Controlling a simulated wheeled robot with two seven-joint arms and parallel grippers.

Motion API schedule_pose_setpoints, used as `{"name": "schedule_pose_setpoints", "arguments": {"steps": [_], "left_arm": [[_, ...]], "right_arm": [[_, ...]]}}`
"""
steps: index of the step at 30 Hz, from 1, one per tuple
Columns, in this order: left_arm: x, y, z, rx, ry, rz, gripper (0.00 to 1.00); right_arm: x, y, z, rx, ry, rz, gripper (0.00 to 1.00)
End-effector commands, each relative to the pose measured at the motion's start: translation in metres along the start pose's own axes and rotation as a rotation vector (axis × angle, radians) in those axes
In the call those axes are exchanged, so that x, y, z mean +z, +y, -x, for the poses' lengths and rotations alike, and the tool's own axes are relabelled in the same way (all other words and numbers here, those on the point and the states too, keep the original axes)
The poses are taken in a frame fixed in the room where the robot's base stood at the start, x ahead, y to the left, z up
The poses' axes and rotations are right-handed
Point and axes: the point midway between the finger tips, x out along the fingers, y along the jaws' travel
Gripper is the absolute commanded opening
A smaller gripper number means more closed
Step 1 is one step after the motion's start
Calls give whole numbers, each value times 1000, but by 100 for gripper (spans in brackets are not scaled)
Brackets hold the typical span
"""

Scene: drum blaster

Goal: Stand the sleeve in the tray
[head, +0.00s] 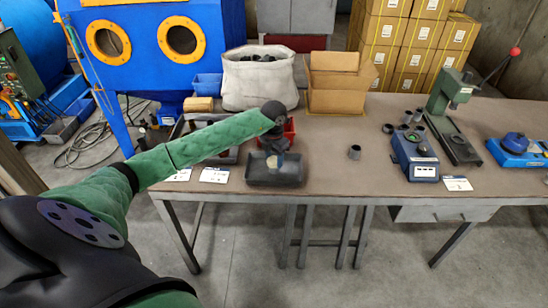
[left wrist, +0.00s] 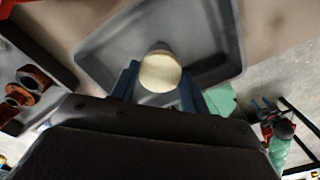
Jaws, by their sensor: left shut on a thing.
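My left gripper (head: 276,153) is over the dark grey tray (head: 262,180), at the table's front edge. In the left wrist view its blue fingers (left wrist: 158,88) are shut on a pale, round-ended piece, the sleeve (left wrist: 160,72). The sleeve shows as a small pale patch below the fingers in the head view (head: 281,160). It is held over the tray, whose flat floor and raised rim also show in the left wrist view (left wrist: 213,35). Whether the sleeve touches the tray floor cannot be told.
A red bin (head: 290,130) stands just behind the tray. A small grey ring-like part (head: 354,152) stands to the right, with free table around it. A blue device (head: 415,155) and green press (head: 450,110) stand farther right. Rusty parts (left wrist: 28,85) lie in a tray at left.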

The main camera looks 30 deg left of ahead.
Motion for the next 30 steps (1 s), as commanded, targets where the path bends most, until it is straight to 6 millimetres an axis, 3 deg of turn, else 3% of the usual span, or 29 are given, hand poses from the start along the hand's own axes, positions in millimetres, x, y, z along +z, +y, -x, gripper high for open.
{"name": "schedule_pose_setpoints", "arguments": {"steps": [16, 17, 21, 30], "left_arm": [[0, 0, -7, 0, -1, 0, 23], [0, 0, -6, 0, -1, 0, 48], [0, 0, -6, 0, 0, 0, 71], [0, 0, -7, 0, 0, 0, 71]], "right_arm": [[0, 0, -5, 0, 0, 0, 53], [0, 0, -5, 0, 1, 0, 53], [0, 0, -5, 0, 0, 0, 53], [0, 0, -4, 0, 1, 0, 53]]}}
